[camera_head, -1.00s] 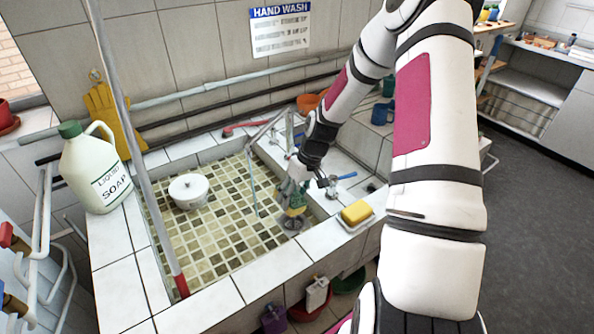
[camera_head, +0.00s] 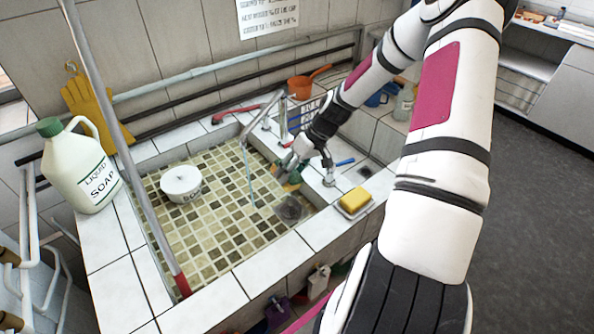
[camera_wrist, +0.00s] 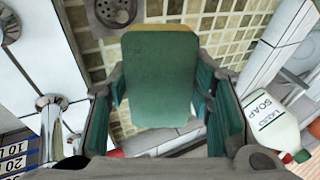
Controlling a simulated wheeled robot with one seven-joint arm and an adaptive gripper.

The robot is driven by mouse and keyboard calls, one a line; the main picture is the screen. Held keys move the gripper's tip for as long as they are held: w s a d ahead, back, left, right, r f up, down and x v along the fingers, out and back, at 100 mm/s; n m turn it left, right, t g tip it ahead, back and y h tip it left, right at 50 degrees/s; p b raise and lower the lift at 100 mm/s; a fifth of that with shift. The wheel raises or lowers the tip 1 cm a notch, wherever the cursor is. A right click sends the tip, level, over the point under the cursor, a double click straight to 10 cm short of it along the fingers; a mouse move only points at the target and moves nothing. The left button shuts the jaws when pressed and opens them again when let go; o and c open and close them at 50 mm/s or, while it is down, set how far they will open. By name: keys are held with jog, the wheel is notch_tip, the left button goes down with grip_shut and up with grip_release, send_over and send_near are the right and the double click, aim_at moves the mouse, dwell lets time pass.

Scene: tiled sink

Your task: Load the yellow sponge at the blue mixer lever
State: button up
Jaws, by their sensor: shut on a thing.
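My gripper (camera_head: 288,172) is over the right side of the tiled basin, left of the chrome mixer (camera_head: 328,174). In the wrist view its fingers (camera_wrist: 162,100) are shut on a green-faced pad with a yellow edge, the held sponge (camera_wrist: 160,78). The held sponge is mostly hidden in the head view. A second, plain yellow sponge (camera_head: 354,200) lies on a small dish (camera_head: 345,211) on the basin's right rim. The blue mixer lever (camera_head: 345,162) points right, just right of my gripper. Chrome tapware (camera_wrist: 50,118) shows at left in the wrist view.
A soap jug (camera_head: 84,170) stands on the left rim. A white bowl (camera_head: 182,184) sits in the basin. A curved spout (camera_head: 245,150) runs water left of my gripper. The drain (camera_head: 290,208) lies below it. An orange pan (camera_head: 300,87) stands behind.

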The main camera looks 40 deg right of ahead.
aim_at(296, 174)
jog(key=w+a+f+b, duration=0.2)
jog(key=w+a, duration=0.3)
jog(key=a, duration=0.4)
jog(key=shift+b, duration=0.45)
jog(key=shift+w, duration=0.1)
jog(key=shift+d, duration=0.2)
jog(key=shift+s+d+p, duration=0.45)
jog(key=shift+s+d, duration=0.25)
jog(key=shift+d, duration=0.4)
jog(key=shift+s+d+p, duration=0.5)
jog(key=shift+s+d, duration=0.15)
jog(key=shift+d, duration=0.5)
jog(key=shift+s+d+p, duration=0.45)
jog(key=shift+s+d, duration=0.25)
jog(key=shift+d, duration=0.4)
jog(key=shift+s+d+r+p, duration=0.45)
jog(key=shift+d+r+p, duration=0.05)
jog(key=shift+d+r, duration=0.2)
jog(key=shift+s+d+r+p, duration=0.4)
jog(key=shift+d+r+p, duration=0.2)
jog(key=shift+d, duration=0.1)
jog(key=shift+s+d+r+p, duration=0.45)
jog(key=shift+d+r, duration=0.2)
jog(key=shift+d, duration=0.05)
jog(key=shift+s, duration=0.1)
